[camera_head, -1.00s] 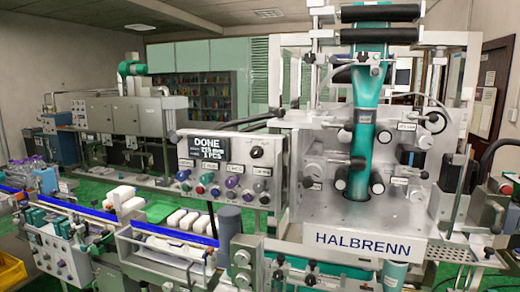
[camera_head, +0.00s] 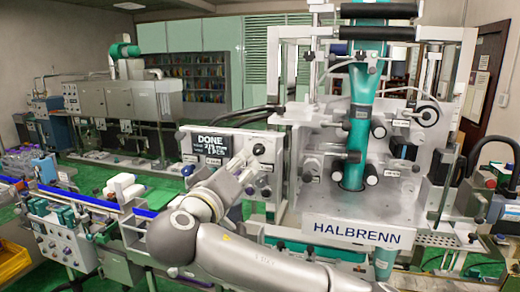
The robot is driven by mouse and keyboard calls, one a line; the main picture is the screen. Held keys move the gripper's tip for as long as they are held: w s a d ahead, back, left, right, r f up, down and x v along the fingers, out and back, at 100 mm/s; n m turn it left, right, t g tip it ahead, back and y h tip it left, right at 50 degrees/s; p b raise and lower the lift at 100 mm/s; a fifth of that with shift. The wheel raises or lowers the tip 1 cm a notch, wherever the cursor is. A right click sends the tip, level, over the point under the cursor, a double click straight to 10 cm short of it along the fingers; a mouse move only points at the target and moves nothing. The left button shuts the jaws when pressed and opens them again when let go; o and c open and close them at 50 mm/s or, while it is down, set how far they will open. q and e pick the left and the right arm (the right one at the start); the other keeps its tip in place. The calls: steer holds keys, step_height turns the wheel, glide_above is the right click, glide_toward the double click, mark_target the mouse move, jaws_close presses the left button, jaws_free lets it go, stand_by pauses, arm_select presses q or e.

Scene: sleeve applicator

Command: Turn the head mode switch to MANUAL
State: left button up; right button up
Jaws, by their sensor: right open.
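The grey control panel (camera_head: 191,141) has a dark display reading DONE and several knobs and buttons. A black rotary knob (camera_head: 258,149) sits at its upper right; its label is too small to read, so I cannot tell if it is the head mode switch or where it points. My right gripper (camera_head: 247,156) is open in front of the panel, with its fingers just left of this knob. I cannot tell if they touch it. My left gripper is not in view.
The HALBRENN machine (camera_head: 322,231) with a teal sleeve column (camera_head: 357,125) stands right of the panel. A conveyor with blue rails (camera_head: 82,199) runs along the lower left. A yellow crate (camera_head: 12,262) is at the left edge.

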mark_target(256, 152)
steer(key=p+x, duration=0.2)
steer(key=x, duration=0.1)
steer(key=p+x, duration=0.1)
steer(key=x, duration=0.2)
steer(key=p+x, duration=0.2)
steer(key=x, duration=0.2)
steer(key=shift+r+p, duration=0.25)
steer(key=shift+p, duration=0.1)
steer(key=shift+w+d+f, duration=0.15)
steer(key=shift+w+f, duration=0.05)
steer(key=shift+w, duration=0.25)
